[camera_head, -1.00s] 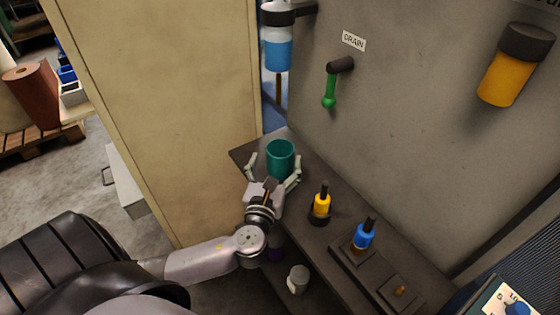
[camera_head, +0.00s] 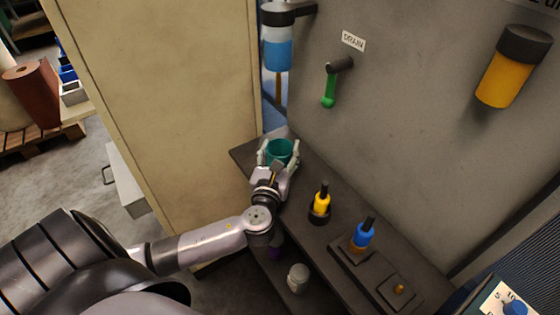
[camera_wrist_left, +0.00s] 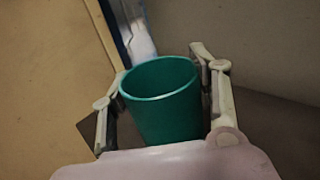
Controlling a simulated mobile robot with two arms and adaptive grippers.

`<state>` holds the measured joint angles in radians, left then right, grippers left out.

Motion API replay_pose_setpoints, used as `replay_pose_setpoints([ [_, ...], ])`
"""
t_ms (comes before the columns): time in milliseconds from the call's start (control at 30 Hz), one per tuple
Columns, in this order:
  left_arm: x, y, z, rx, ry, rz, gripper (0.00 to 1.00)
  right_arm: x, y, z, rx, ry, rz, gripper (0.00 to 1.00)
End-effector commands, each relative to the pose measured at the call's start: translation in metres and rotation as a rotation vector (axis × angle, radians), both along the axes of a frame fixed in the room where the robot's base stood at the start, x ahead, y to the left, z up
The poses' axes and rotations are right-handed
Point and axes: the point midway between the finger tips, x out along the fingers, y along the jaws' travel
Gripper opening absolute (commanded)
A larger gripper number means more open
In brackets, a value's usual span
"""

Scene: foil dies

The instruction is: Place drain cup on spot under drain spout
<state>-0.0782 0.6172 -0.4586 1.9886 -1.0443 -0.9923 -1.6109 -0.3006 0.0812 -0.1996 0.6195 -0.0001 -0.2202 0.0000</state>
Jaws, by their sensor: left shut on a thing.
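The teal drain cup (camera_head: 281,149) is upright at the far left end of the dark shelf, with its open top facing up. My left gripper (camera_head: 278,156) is shut on the cup, one finger on each side. The left wrist view shows the cup (camera_wrist_left: 165,100) between the fingers, its inside empty. The drain spout (camera_head: 341,64) sticks out of the grey wall under a DRAIN label (camera_head: 353,41), with a green handle (camera_head: 329,92) hanging from it. The cup is below and left of the spout. I cannot make out a marked spot. My right gripper is not in view.
A tan cabinet (camera_head: 165,110) stands close on the left. A white cup (camera_head: 298,277) sits lower down.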

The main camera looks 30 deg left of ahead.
Motion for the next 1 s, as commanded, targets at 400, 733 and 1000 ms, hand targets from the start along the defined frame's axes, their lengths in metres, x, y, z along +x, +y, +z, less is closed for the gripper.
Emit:
replay_pose_setpoints([
  [400,0.000,0.000,0.000,0.000,-0.001,0.000,0.23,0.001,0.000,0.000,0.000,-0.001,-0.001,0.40],
  [733,0.000,0.000,0.017,0.000,-0.004,0.001,0.21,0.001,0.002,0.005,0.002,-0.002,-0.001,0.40],
  [1000,0.000,0.000,0.072,0.000,-0.007,0.000,0.21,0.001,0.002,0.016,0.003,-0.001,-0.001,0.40],
])
